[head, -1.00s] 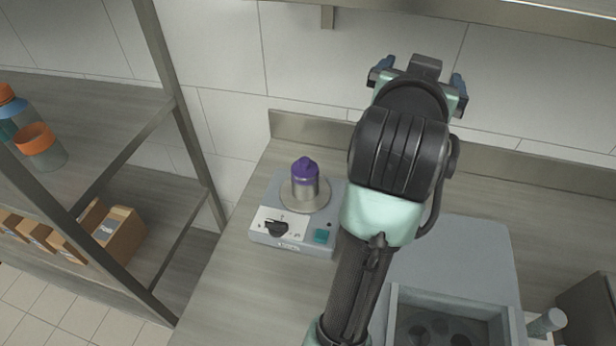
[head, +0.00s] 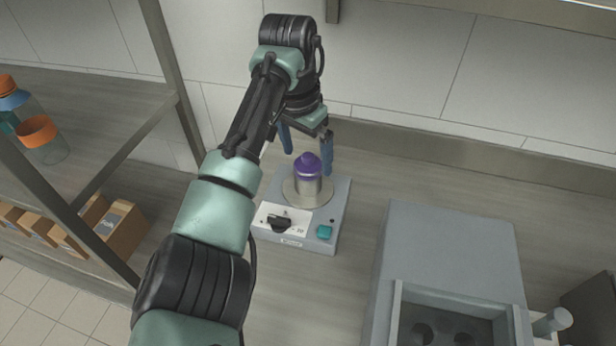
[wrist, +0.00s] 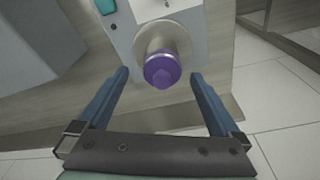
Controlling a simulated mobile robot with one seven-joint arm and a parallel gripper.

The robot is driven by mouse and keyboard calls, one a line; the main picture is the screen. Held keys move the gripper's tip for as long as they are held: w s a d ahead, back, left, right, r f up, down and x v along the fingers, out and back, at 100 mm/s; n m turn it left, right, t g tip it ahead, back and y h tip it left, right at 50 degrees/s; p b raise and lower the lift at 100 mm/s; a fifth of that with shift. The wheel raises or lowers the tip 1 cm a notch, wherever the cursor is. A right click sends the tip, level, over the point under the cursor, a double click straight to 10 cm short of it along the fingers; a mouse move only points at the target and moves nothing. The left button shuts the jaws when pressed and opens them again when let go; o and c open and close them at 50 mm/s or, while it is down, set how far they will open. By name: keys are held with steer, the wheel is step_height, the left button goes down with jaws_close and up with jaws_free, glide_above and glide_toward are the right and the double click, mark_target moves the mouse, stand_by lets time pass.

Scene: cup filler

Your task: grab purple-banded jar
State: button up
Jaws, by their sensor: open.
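The purple-banded jar (head: 308,176) stands upright on the round plate of a grey device on the counter. It has a purple top and a greyish body. In the wrist view, the jar (wrist: 162,70) shows from above, between and a little beyond the fingertips. My gripper (head: 306,158) is open, its blue fingers pointing down behind and above the jar, one at each side in the picture. In the wrist view, my gripper (wrist: 160,75) has its fingers wide apart with nothing held.
The grey device (head: 325,212) has a dial and a teal button at its front. A grey box with a recessed tray (head: 445,245) stands to the right. A metal shelf rack (head: 100,130) with bottles and cartons is at left. The wall is close behind.

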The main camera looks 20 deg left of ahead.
mark_target(305, 185)
steer(key=f, duration=0.4)
steer(key=w+f, duration=0.1)
steer(key=f, duration=0.2)
steer(key=shift+r, duration=0.1)
jaws_close()
stand_by(0.3)
